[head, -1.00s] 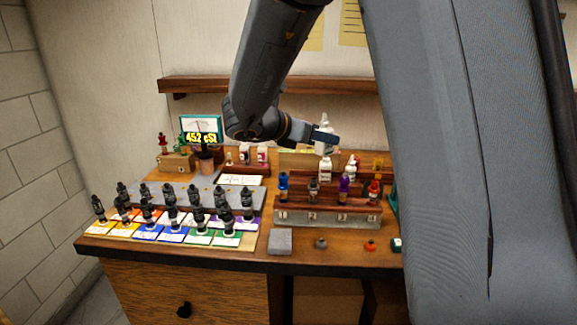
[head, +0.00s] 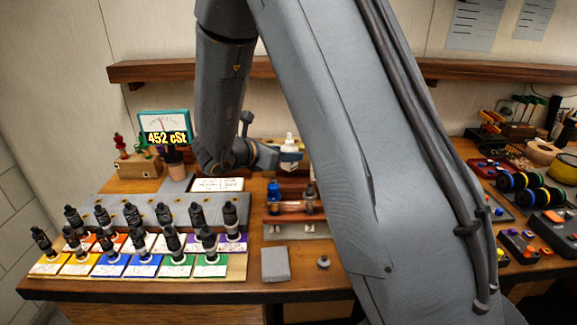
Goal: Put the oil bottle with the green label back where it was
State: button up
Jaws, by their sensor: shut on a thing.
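My gripper (head: 282,157) is shut on a small white bottle (head: 290,143) with a pale cap. It holds the bottle upright above the wooden rack (head: 290,232) at the table's middle. The gripper covers the bottle's lower part, so its label colour cannot be told. Whether its base touches anything is also hidden. A blue-capped bottle (head: 274,192) and a dark-capped one (head: 309,198) stand in the rack just below. My arm hides the rack's right side.
A grey pad (head: 275,264) lies by the front edge. Black-and-blue wheels (head: 520,181) and tools crowd the right. A wall shelf (head: 190,70) runs above.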

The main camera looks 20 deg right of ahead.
aim_at(285, 167)
jog(key=shift+f+p, duration=0.55)
jog(key=shift+f, duration=1.65)
jog(key=shift+f, duration=0.15)
jog(key=o, duration=1.1)
jog(key=shift+s+r, duration=0.1)
jog(key=shift+r, duration=0.1)
jog(key=b+v, duration=0.4)
jog(key=v, duration=0.8)
